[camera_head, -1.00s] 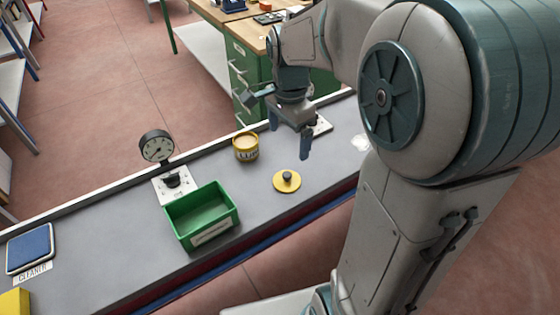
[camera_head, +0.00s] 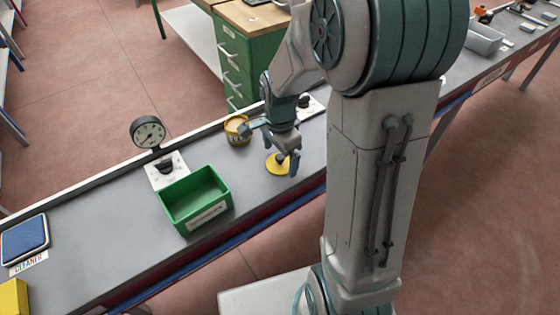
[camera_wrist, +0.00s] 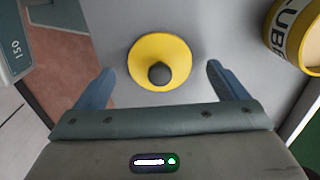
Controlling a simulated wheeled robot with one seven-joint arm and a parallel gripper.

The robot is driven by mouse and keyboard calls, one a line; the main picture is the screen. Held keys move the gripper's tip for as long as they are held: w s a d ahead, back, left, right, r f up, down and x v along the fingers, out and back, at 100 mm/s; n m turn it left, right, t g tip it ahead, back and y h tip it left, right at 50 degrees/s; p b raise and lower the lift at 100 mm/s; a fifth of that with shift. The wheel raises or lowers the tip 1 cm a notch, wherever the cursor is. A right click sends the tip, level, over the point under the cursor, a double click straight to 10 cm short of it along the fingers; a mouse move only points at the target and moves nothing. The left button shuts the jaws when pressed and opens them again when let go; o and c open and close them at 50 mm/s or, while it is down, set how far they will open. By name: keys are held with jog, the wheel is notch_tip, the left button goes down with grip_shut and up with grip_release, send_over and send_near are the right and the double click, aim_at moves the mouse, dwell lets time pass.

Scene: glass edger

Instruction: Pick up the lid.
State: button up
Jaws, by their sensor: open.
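The lid is a flat yellow disc with a dark round knob in its middle. In the head view the lid (camera_head: 272,168) lies on the grey bench top, partly hidden by my gripper (camera_head: 284,162). In the wrist view the lid (camera_wrist: 142,53) shows whole, with its knob centred between and slightly beyond my fingertips. My gripper (camera_wrist: 160,80) is open and empty, one finger on each side of the lid. It is over the lid and apart from it as far as I can tell.
A yellow tub (camera_head: 237,130) stands behind the lid and shows at the right in the wrist view (camera_wrist: 296,35). A green bin (camera_head: 200,225), a dial gauge (camera_head: 148,132) and a blue pad (camera_head: 25,240) lie further left. The bench between lid and bin is clear.

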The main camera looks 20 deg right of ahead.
jog(key=shift+f, duration=0.55)
jog(key=c, duration=1)
jog(key=shift+r, duration=0.15)
jog(key=shift+c, duration=0.2)
